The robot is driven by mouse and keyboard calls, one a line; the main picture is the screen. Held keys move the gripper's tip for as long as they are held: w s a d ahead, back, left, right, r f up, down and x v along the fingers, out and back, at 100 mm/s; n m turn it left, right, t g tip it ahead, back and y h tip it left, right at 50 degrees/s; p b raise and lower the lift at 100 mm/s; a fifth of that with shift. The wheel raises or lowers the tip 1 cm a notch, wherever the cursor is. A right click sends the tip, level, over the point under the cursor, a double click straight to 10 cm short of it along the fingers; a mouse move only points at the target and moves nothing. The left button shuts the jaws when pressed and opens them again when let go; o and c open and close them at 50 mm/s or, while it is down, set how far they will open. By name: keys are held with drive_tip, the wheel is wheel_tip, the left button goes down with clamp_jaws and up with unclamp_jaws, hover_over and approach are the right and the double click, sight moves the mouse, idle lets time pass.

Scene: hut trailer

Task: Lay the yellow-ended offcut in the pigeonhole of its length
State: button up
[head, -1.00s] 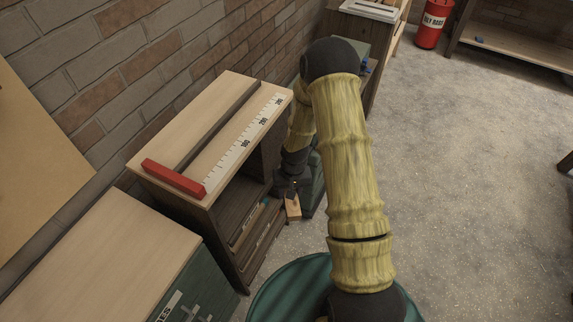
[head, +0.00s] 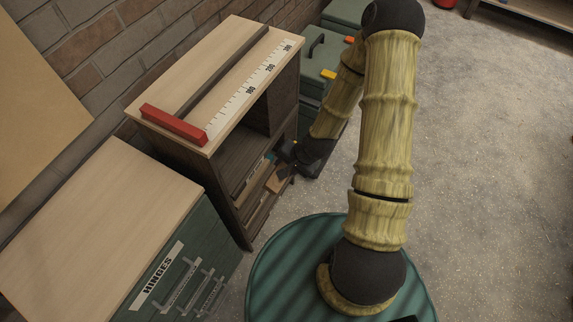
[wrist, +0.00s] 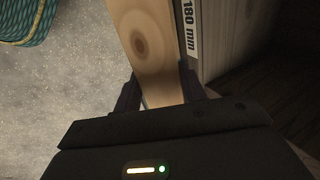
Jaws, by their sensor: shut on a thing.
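My gripper (wrist: 160,90) is shut on a pale wooden offcut (wrist: 146,40) with a dark knot, in the wrist view. The offcut runs out of the top of that view, and no yellow end shows. A "180 mm" label (wrist: 190,28) is just right of the offcut, on a pale board edge. In the head view, my gripper (head: 292,158) and the offcut (head: 279,179) are at the open front of the pigeonhole cabinet (head: 228,172). I cannot tell whether the offcut's far end is inside a compartment.
A measuring board (head: 215,85) with a red stop (head: 174,125) tops the cabinet. A green drawer unit labelled HINGES (head: 157,275) stands nearer, and green cases (head: 318,90) stand beyond. Open floor (head: 490,170) lies to the right.

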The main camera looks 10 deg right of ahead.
drive_tip(key=shift+w+a, duration=0.1)
drive_tip(key=w+a, duration=0.2)
drive_tip(key=a, duration=0.1)
drive_tip(key=w+a+b, duration=0.1)
drive_tip(key=w+a, duration=0.5)
drive_tip(key=shift+f, duration=0.4)
drive_tip(key=shift+w+a+f+b, duration=0.1)
drive_tip(key=shift+w+a+b, duration=0.1)
drive_tip(key=shift+w+a, duration=0.3)
drive_tip(key=shift+w+a+f+b, duration=0.15)
drive_tip(key=shift+w+a, duration=0.15)
drive_tip(key=shift+a, duration=0.4)
drive_tip(key=shift+s+f+b, duration=0.1)
drive_tip(key=shift+f+b, duration=0.2)
drive_tip(key=shift+d+f, duration=0.1)
drive_tip(key=shift+f, duration=0.35)
